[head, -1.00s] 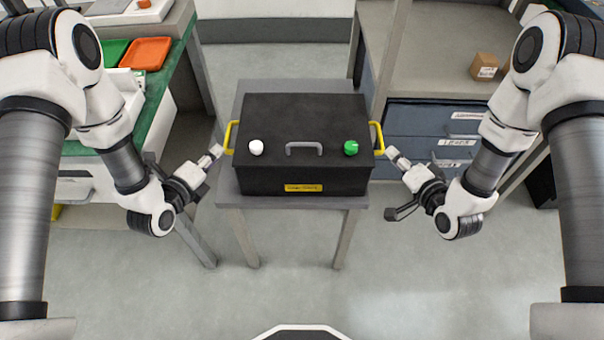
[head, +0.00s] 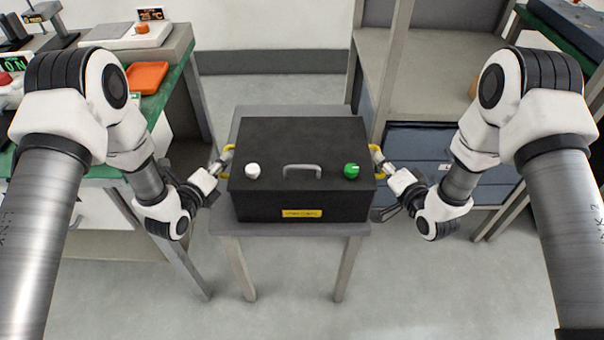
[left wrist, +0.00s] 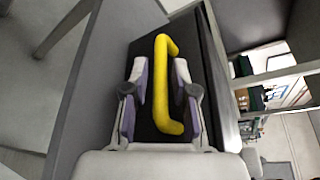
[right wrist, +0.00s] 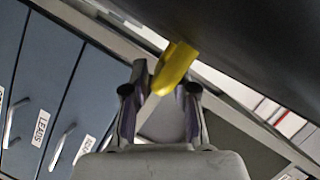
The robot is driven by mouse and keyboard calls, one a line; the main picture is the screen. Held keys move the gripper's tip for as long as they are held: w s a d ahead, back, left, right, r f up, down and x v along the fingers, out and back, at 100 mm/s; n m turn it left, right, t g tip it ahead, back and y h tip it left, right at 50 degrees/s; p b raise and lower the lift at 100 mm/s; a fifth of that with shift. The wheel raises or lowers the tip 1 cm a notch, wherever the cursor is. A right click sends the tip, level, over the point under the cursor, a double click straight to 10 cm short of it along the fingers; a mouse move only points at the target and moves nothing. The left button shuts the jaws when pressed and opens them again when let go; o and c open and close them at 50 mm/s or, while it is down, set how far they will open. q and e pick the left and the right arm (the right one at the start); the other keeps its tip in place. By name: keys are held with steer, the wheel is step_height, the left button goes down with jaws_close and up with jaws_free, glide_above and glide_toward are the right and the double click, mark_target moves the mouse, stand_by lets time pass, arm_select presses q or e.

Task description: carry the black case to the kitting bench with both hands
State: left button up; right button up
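The black case (head: 300,155) sits on a small grey table (head: 290,230), with a white knob (head: 252,171), a green knob (head: 351,171) and a grey top handle (head: 302,168). A yellow handle sticks out at each end. My left gripper (head: 222,163) is at the left handle; in the left wrist view its open fingers stand either side of this yellow handle (left wrist: 162,85), with gaps. My right gripper (head: 381,162) is at the right handle; in the right wrist view its fingers are apart, with that yellow handle (right wrist: 174,68) between or just beyond their tips.
A green-topped bench (head: 180,80) with an orange tray (head: 147,76) stands at the left. A grey shelf unit (head: 420,80) with blue drawers (head: 415,140) stands behind right. Grey floor is open in front of the small table.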

arm_select(q)
steer(key=shift+w+d+f, duration=0.1)
steer(key=shift+w+d, duration=0.1)
steer(key=shift+w, duration=0.4)
arm_select(e)
steer(key=shift+w+a+f, duration=0.1)
steer(key=shift+w+a, duration=0.15)
steer(key=shift+w, duration=0.35)
arm_select(q)
steer(key=shift+c, duration=0.4)
arm_select(e)
steer(key=shift+c, duration=0.4)
arm_select(q)
jaws_close()
arm_select(e)
jaws_close()
